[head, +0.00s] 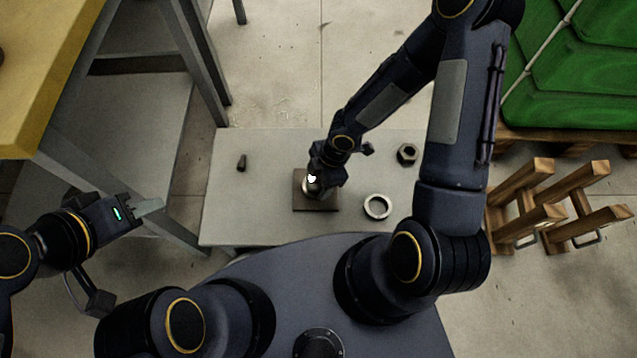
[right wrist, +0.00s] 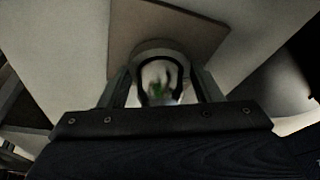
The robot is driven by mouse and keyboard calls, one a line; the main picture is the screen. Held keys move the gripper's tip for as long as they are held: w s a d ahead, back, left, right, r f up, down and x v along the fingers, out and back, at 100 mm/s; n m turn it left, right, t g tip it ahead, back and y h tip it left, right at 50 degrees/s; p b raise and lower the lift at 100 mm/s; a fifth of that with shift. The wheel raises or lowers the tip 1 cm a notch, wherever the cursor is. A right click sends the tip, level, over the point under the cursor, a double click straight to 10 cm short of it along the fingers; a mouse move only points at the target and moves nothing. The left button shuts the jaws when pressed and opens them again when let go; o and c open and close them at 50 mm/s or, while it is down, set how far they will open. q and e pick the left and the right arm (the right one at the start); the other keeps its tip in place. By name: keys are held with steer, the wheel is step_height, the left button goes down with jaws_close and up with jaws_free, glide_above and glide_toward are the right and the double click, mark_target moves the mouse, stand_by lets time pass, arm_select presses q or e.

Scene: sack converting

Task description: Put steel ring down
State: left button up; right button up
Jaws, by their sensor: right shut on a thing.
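A pale steel ring (head: 377,206) lies flat on the grey table, to the right of a brown square plate (head: 323,206). My right gripper (head: 311,188) points down over this plate and is shut on a shiny round metal piece (head: 308,188). In the right wrist view the piece (right wrist: 160,76) sits between the fingers, with the brown plate (right wrist: 190,28) behind it. I cannot tell whether this piece is a ring, or whether it touches the plate. My left gripper (head: 150,207) is off the table's left edge, holding nothing visible; its jaw gap is unclear.
A hex nut (head: 407,153) lies on the table (head: 250,205) at the right, and a small dark piece (head: 241,162) at the left. The table's left part is mostly clear. Wooden racks (head: 545,215) and green sacks (head: 580,80) stand at the right, a yellow-topped bench (head: 40,70) at the left.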

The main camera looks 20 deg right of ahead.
steer(key=shift+f, duration=0.5)
arm_select(q)
steer(key=shift+f, duration=0.2)
arm_select(e)
steer(key=shift+r, duration=0.15)
arm_select(q)
steer(key=shift+f, duration=0.1)
arm_select(e)
steer(key=shift+f, duration=0.25)
steer(key=o, duration=1.1)
steer(key=shift+r, duration=0.1)
